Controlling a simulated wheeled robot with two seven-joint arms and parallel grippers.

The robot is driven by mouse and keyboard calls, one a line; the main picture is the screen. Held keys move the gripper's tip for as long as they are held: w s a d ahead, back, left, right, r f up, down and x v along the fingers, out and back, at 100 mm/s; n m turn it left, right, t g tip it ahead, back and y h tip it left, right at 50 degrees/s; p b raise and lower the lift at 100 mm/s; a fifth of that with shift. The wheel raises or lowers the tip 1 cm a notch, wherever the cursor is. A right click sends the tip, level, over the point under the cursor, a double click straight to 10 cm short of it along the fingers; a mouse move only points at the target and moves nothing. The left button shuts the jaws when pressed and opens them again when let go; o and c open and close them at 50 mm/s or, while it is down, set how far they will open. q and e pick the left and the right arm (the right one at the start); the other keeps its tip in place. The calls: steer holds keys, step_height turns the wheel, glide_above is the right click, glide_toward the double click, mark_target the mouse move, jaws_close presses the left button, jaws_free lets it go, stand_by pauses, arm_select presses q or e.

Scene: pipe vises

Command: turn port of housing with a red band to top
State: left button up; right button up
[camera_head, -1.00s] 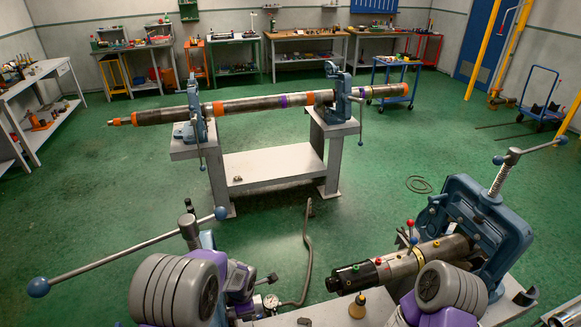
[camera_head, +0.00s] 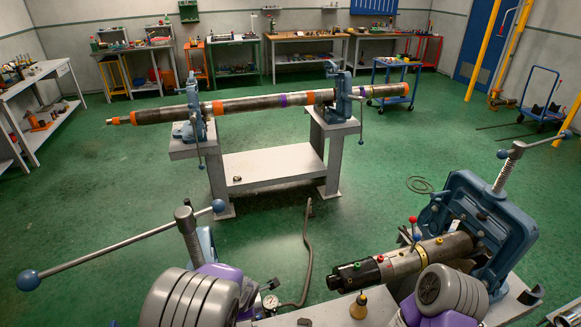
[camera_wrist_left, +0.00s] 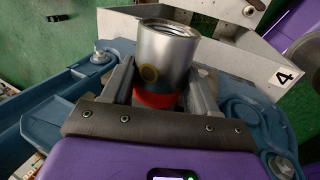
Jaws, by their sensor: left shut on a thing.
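The housing with a red band is a short, silver, open-topped cylinder (camera_wrist_left: 168,55) in the left wrist view. Its red band (camera_wrist_left: 155,99) shows low down between my fingers. A round brass-coloured port (camera_wrist_left: 148,74) is on the side facing the wrist camera, left of the middle. My left gripper (camera_wrist_left: 164,82) is shut on this housing, with one finger on each side. In the head view my left arm hides the housing and the gripper. My right gripper is not visible; only part of the right arm shows at the lower right.
A nearby vise handle (camera_head: 125,244) spans the left. At right, another blue vise (camera_head: 508,222) holds a dark and silver tool (camera_head: 400,262). A long pipe (camera_head: 250,103) lies on a farther stand.

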arm_select(q)
steer(key=shift+f, duration=0.1)
steer(key=shift+s+t+b, duration=0.1)
steer(key=shift+t+b, duration=0.2)
steer(key=shift+b, duration=0.25)
steer(key=shift+t+b, duration=0.35)
steer(key=shift+t, duration=0.05)
steer(key=o, duration=1.3)
steer(key=shift+c, duration=0.2)
steer(key=p+v, duration=0.2)
steer(key=v, duration=0.5)
steer(key=shift+r, duration=0.35)
steer(key=shift+d+f, duration=0.15)
